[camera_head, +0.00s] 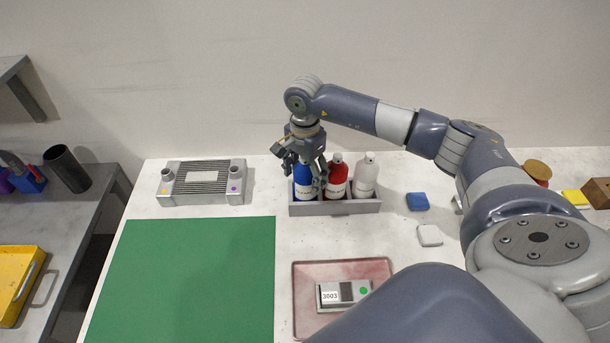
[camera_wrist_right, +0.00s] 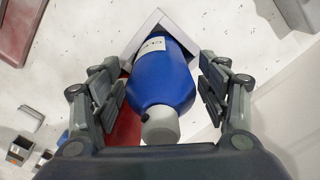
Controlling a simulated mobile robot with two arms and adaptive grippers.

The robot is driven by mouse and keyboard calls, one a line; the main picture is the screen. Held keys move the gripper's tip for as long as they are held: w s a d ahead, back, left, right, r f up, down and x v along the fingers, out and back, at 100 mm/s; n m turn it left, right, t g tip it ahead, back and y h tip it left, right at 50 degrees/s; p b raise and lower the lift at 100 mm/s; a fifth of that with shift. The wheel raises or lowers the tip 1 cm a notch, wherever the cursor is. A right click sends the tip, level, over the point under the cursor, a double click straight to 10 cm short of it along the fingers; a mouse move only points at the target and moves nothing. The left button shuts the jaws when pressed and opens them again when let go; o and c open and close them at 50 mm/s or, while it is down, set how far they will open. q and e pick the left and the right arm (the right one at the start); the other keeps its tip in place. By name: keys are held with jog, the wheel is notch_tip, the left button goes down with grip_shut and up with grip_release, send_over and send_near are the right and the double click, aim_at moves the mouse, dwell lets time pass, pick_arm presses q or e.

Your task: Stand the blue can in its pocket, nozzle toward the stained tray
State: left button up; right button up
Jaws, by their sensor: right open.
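The blue can (camera_head: 304,185) stands in the left pocket of the grey rack (camera_head: 345,208). My right gripper (camera_head: 306,170) is over it from above, jaws open. In the right wrist view, the blue can (camera_wrist_right: 163,85) lies between the spread fingers, with a gap visible on each side. Its grey cap (camera_wrist_right: 160,125) carries a small dark spot on the left, perhaps the nozzle. The stained tray (camera_head: 318,271) is pinkish and lies in front of the rack; its corner shows at upper left in the wrist view (camera_wrist_right: 12,30). My left gripper is out of view.
A red can (camera_head: 337,177) and a white can (camera_head: 366,175) stand beside the blue one. A grey box labelled 3003 (camera_head: 342,293) lies in the tray. A blue pad (camera_head: 417,201) and white pad (camera_head: 430,235) lie right. The green mat (camera_head: 200,280) is bare.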

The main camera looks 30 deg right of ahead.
notch_tip(320, 180, up, 10)
jog(key=b, duration=0.3)
jog(key=shift+w, duration=0.1)
jog(key=shift+r, duration=0.7)
jog(key=shift+c, duration=0.3)
dwell(1.0)
